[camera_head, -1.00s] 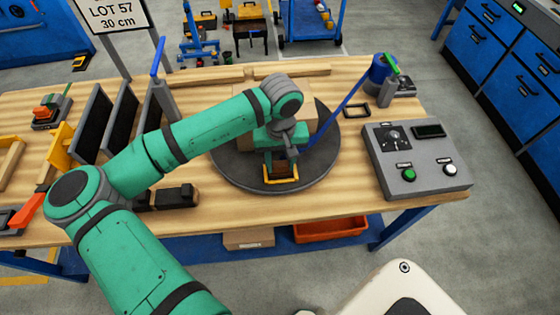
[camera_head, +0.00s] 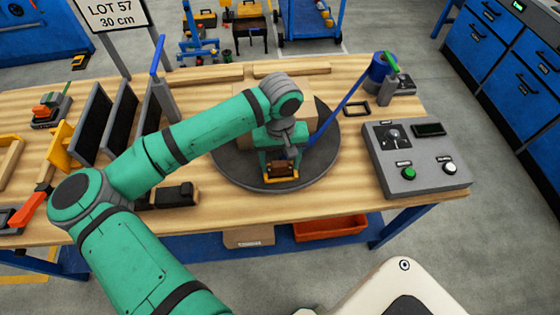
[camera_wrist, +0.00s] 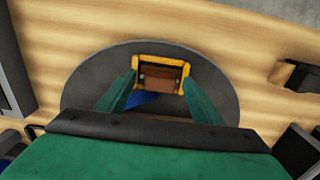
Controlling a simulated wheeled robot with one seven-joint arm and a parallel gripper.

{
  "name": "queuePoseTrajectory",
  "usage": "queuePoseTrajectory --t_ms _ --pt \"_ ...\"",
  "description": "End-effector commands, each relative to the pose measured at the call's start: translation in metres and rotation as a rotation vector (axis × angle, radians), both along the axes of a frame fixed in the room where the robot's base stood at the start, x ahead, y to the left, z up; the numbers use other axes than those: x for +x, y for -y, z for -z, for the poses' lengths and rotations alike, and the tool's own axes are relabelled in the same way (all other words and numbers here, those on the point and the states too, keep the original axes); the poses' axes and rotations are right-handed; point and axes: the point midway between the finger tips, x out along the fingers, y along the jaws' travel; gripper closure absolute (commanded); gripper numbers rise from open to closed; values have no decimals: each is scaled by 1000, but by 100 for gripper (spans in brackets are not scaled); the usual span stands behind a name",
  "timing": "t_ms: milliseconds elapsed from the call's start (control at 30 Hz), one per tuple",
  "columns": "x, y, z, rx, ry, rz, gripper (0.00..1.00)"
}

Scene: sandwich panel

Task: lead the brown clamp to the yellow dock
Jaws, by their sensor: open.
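The brown clamp (camera_head: 282,168) is at the front of the round dark turntable (camera_head: 235,175). It sits within the U-shaped yellow dock (camera_head: 283,180), whose sides and far bar frame it in the wrist view (camera_wrist: 165,59). The clamp also shows there as a brown block (camera_wrist: 161,84). My gripper (camera_wrist: 160,92) is open above the turntable, with one green finger on each side of the clamp. I cannot tell whether the fingers touch it. A blue strap (camera_head: 342,106) runs from the blue spool (camera_head: 379,70) behind my gripper; a piece shows between the fingers.
A cardboard-coloured block (camera_head: 246,133) stands on the turntable behind my gripper. A grey control box (camera_head: 417,165) is at the right. Dark upright panels (camera_head: 92,120) stand at the left, and a black block (camera_head: 174,196) lies left of the turntable. The front right tabletop is clear.

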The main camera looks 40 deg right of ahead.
Motion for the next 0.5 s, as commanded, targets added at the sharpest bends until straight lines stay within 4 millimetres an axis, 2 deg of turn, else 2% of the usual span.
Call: queuePoseTrajectory --t_ms 167,500 --pt "0 1 -13 -3 1 0 40" --pt "0 0 -75 -1 2 0 40"
